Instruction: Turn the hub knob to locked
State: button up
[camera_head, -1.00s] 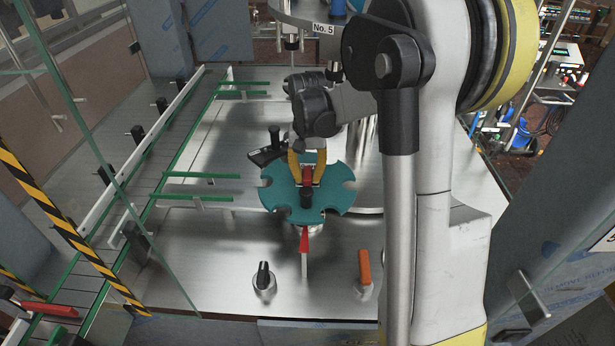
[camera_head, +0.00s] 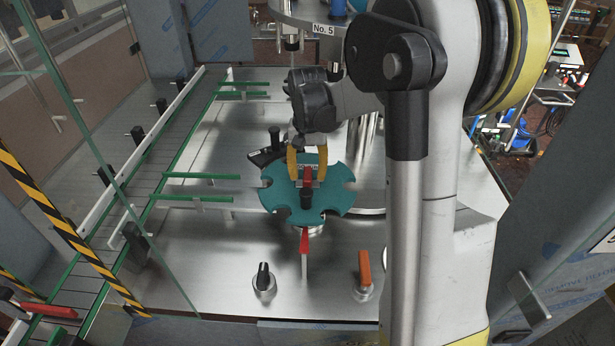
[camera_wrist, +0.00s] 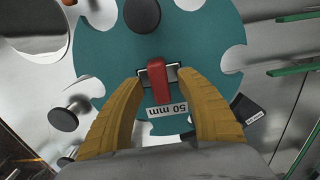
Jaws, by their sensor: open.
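The hub knob (camera_head: 307,175) is a red bar handle on a small plate at the middle of the teal star wheel (camera_head: 334,199). In the wrist view the red knob (camera_wrist: 157,88) points nearly straight up and down the picture. My gripper (camera_head: 308,181) is open, with yellow fingers reaching down over the wheel. In the wrist view my gripper (camera_wrist: 158,78) has one fingertip on each side of the knob, with gaps between. A "50 mm" label (camera_wrist: 168,110) lies on the wheel beside the knob. No lock marking is readable.
A black post (camera_head: 306,198) stands on the wheel close to the knob. In front are a red lever (camera_head: 304,241), a black-handled knob (camera_head: 263,276) and an orange-handled knob (camera_head: 364,269). Green guide rails (camera_head: 200,176) lie left.

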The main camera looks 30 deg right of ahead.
aim_at(308, 173)
notch_tip(308, 173, up, 11)
jog(key=shift+f, duration=0.1)
dwell(0.6)
